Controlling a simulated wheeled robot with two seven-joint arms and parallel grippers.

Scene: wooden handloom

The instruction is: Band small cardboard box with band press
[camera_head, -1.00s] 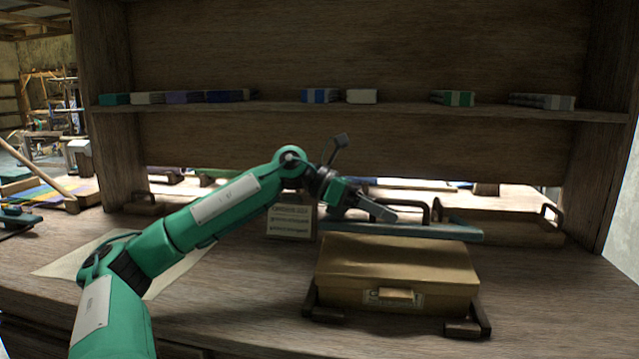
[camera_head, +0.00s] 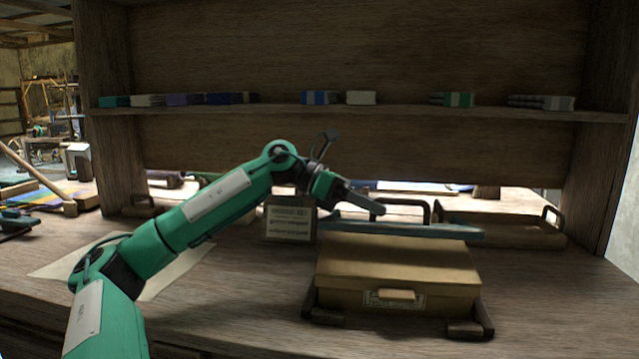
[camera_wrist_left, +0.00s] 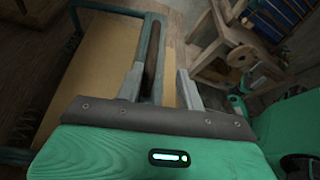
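The tan cardboard box (camera_head: 398,262), lid down with a label on its front, sits between dark brown press supports (camera_head: 478,322) on the bench. The blue-grey press plate (camera_head: 460,232), with a dark arched handle (camera_head: 427,212), lies level just behind and above the box. My left gripper (camera_head: 362,204) is over the left part of the plate, near the handle. In the left wrist view, its fingers (camera_wrist_left: 160,88) stand apart with a dark bar (camera_wrist_left: 152,58), likely the handle, between them; contact cannot be told. My right gripper is not in view.
A small label card (camera_head: 290,222) stands left of the press. A wooden tray (camera_head: 510,225) sits to the right behind it. A pale sheet (camera_head: 180,270) lies under my left arm. A shelf (camera_head: 270,108) with folded cloths crosses above; the front right bench is clear.

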